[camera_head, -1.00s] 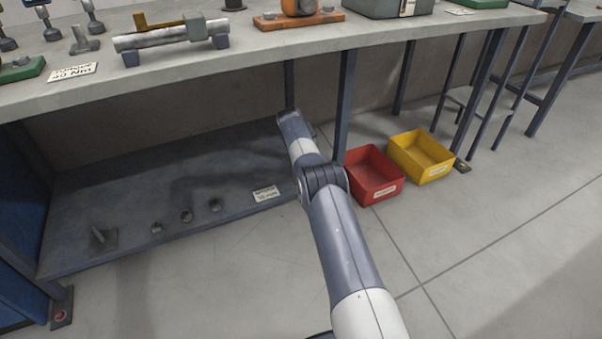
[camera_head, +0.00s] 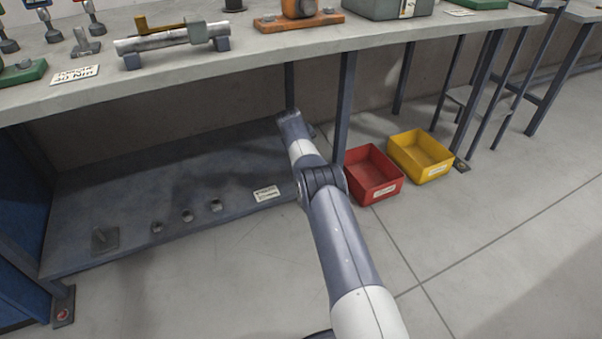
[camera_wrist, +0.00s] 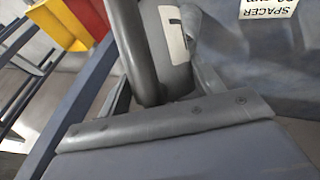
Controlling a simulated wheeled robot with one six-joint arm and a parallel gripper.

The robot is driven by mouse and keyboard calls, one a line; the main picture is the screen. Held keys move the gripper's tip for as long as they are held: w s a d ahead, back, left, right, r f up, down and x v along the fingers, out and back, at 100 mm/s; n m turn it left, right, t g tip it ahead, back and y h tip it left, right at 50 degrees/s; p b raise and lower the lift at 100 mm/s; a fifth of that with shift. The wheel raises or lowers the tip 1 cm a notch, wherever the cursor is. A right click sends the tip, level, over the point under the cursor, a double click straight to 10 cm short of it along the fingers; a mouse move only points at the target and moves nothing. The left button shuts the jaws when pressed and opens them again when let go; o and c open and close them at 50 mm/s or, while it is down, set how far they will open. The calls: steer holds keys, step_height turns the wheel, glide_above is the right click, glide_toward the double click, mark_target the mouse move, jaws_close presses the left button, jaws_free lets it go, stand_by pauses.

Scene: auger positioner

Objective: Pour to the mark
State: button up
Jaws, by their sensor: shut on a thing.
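In the wrist view my gripper (camera_wrist: 165,120) fills the lower part of the picture. It is shut on a grey jug-like vessel (camera_wrist: 187,75) with a dark handle (camera_wrist: 140,50) and a pale strip with a dark mark (camera_wrist: 175,36). The vessel's mouth and contents are out of view, so I cannot tell its level. In the head view my arm reaches under the bench beside the right end of the low shelf. My gripper and the vessel are hidden there.
The low grey shelf (camera_head: 130,190) carries several small metal parts and a white label (camera_head: 266,194). A red bin (camera_head: 373,176) and a yellow bin (camera_head: 421,156) stand on the floor right of my arm. The bench top (camera_head: 230,60) is above, with fixtures. Floor at right is clear.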

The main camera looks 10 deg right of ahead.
steer(key=shift+d, duration=0.15)
steer(key=shift+s+f+t, duration=0.1)
steer(key=shift+f+t, duration=0.05)
steer(key=shift+t, duration=0.15)
steer(key=shift+s+d+f+m+t+y+b, duration=0.15)
steer(key=shift+f+t+y+b, duration=0.2)
steer(key=shift+b, duration=0.1)
steer(key=shift+s+d+f+m+t+y+b, duration=0.1)
steer(key=shift+s+f+m+t+y+b, duration=0.05)
steer(key=shift+f+t+y+b, duration=0.2)
